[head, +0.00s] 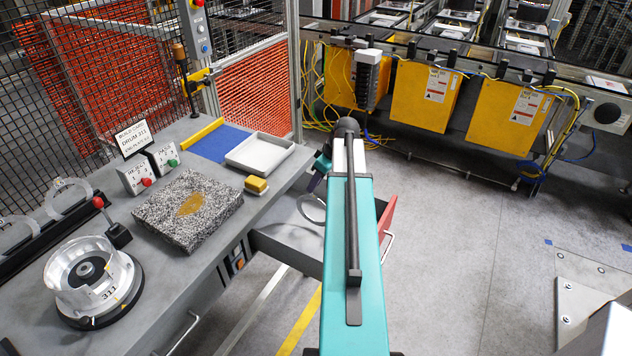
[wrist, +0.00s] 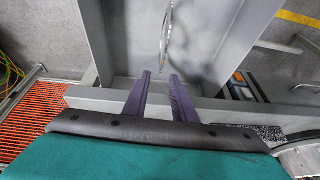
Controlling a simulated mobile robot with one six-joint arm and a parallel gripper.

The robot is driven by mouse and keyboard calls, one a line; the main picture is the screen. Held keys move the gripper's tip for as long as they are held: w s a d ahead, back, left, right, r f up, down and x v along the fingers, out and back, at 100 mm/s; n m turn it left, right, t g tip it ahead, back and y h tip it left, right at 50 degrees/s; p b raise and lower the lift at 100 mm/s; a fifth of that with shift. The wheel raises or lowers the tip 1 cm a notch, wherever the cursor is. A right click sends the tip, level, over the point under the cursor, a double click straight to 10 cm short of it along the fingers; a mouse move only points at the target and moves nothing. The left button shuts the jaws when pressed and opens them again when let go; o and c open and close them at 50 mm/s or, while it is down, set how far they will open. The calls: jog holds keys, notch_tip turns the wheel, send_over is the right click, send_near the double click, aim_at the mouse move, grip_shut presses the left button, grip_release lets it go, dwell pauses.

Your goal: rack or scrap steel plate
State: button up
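A thin ring-shaped steel plate (head: 312,207) shows just below my gripper (head: 319,170), over the open drawer (head: 285,243) of the bench. In the wrist view the steel plate (wrist: 165,42) is seen nearly edge-on, just beyond the fingertips. My gripper (wrist: 160,76) has its two purple fingers apart, with a visible gap between them. I cannot tell whether the plate touches the drawer floor. More clear-looking rings (head: 68,197) stand in a dark rack (head: 55,235) at the bench's left.
On the bench are a drum (head: 90,275) marked 311, a speckled stone block (head: 190,210), a yellow block (head: 256,184), a white tray (head: 262,150), a blue mat (head: 218,143) and a sign (head: 133,139).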

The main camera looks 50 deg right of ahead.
dwell(0.3)
jog(key=b+v, duration=0.4)
jog(key=v, duration=0.9)
jog(key=shift+r, duration=0.4)
dwell(0.9)
